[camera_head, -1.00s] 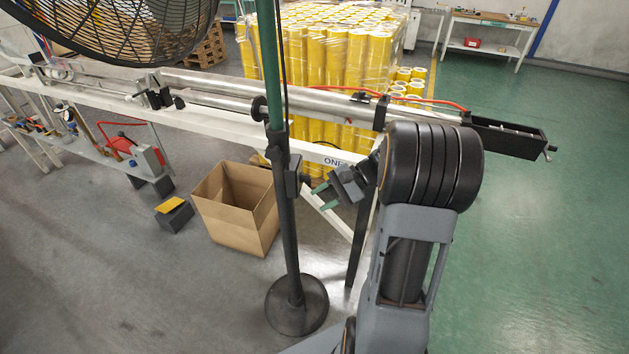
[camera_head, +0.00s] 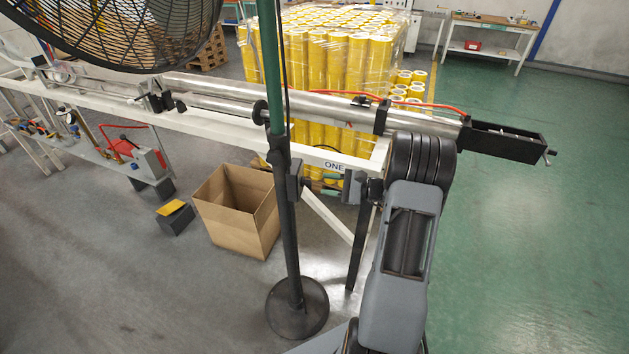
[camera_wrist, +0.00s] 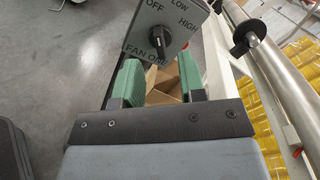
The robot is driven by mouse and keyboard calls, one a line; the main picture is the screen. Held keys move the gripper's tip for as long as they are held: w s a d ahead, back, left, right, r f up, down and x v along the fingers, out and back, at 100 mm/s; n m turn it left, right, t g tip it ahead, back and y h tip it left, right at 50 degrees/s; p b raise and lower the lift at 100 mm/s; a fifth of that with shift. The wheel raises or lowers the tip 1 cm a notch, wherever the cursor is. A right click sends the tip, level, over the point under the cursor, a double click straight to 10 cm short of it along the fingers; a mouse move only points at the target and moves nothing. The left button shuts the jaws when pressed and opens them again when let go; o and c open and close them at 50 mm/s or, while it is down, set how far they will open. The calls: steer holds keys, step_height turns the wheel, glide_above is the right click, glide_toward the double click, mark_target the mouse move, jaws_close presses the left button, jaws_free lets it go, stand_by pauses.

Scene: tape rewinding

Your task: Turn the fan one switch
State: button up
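The fan one switch is a black knob (camera_wrist: 157,38) on a grey panel (camera_wrist: 140,30) marked OFF, LOW, HIGH and FAN ONE in the wrist view. I cannot clearly tell which mark the knob points to. In the head view the dark switch box (camera_head: 294,181) sits on the fan's pole (camera_head: 288,235), its face turned away. My gripper (camera_wrist: 158,80) has green fingers spread apart with nothing between them. The knob is ahead of the gap, apart from the fingers. In the head view my gripper (camera_head: 332,172) is just right of the box, partly hidden.
The fan (camera_head: 125,28) is at the upper left, on a round base (camera_head: 297,310). A white machine frame (camera_head: 225,130) with metal rollers runs behind the pole. An open cardboard box (camera_head: 236,215) stands on the floor to the left. Yellow rolls (camera_head: 330,70) are stacked behind.

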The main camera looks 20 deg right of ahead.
mark_target(311, 182)
steer(key=shift+x, duration=2.35)
jaws_close()
